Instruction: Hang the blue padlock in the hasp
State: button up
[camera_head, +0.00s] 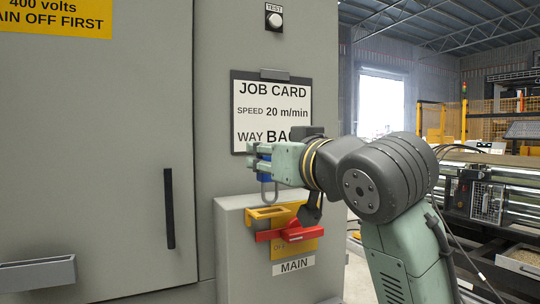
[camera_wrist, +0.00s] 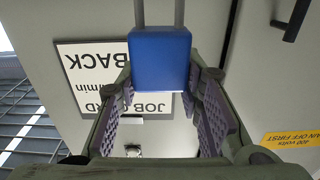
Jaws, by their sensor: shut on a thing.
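The blue padlock (camera_head: 265,172) is between the fingers of my gripper (camera_head: 260,160), mostly hidden by them in the head view. Its grey shackle points down. In the wrist view the blue padlock body (camera_wrist: 160,60) sits between the two purple-padded fingers (camera_wrist: 160,88), and its shackle runs out of the top of the picture. The yellow hasp (camera_head: 266,214) is on the grey switch box, just below the shackle. The shackle's lower end is at the hasp's upper edge; I cannot tell whether it is in the opening.
A red switch handle (camera_head: 291,232) sits beside and below the hasp, above the MAIN label (camera_head: 294,265). The job card (camera_head: 272,110) hangs on the cabinet behind my gripper. A black door handle (camera_head: 169,208) and a grey tray (camera_head: 38,272) are to the left.

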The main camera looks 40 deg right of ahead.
aim_at(271, 185)
jog(key=shift+f+b, duration=1.9)
jog(key=shift+f, duration=0.6)
jog(key=o, duration=1.3)
jog(key=shift+s, duration=0.1)
jog(key=v, duration=1.2)
